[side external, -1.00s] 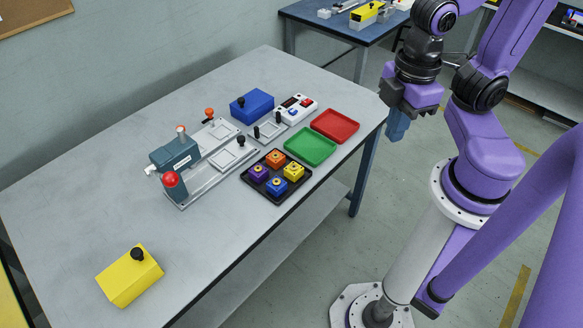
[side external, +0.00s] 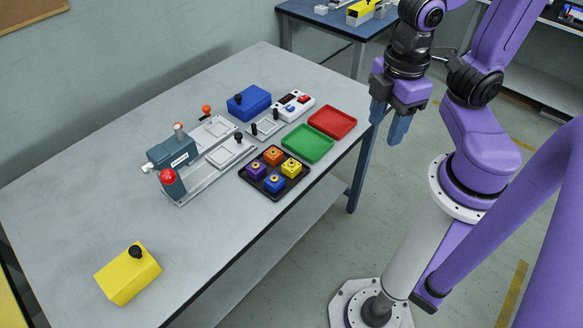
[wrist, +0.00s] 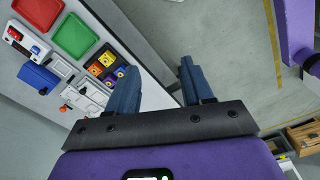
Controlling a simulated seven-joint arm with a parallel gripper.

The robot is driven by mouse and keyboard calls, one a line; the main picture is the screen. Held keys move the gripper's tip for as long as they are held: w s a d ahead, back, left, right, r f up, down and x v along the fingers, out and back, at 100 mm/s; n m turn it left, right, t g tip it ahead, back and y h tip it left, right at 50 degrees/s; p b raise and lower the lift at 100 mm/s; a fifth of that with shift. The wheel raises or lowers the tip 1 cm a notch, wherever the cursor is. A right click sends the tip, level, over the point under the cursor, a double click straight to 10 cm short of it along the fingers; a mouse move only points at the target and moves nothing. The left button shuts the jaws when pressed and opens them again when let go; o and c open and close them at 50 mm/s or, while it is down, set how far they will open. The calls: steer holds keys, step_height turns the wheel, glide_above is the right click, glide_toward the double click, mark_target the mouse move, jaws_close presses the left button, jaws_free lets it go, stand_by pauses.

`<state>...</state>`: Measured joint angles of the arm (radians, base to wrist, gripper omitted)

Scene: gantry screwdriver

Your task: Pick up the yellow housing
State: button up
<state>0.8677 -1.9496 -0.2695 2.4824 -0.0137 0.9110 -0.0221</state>
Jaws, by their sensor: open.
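The yellow housing (side external: 291,168) is a small block with a round hole on top. It sits at the right corner of a black tray (side external: 277,196) on the grey table, with orange, purple and blue housings beside it. In the wrist view the yellow housing (wrist: 107,59) is left of my fingers, partly small and hard to make out. My gripper (side external: 388,122) has blue fingers pointing down, spread apart and empty. It is off the table's right edge, up and right of the tray. The gripper also shows in the wrist view (wrist: 158,66), with nothing between its fingers.
A grey fixture with a red button (side external: 168,177) stands left. A blue box (side external: 249,103) is behind; a yellow box (side external: 127,275) is at front left, with clear table around it.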

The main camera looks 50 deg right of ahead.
steer(key=w+a+f+n+h, duration=0.1)
steer(key=w+a+f, duration=0.2)
steer(key=w, duration=0.4)
steer(key=w+a+f+n+h, duration=0.2)
steer(key=w, duration=0.5)
steer(key=n+h, duration=0.2)
glide_toward(291, 164)
steer(key=x, duration=0.9)
steer(key=shift+d+f, duration=0.1)
steer(key=shift+f, duration=0.1)
steer(key=c, duration=0.8)
steer(key=shift+r, duration=0.2)
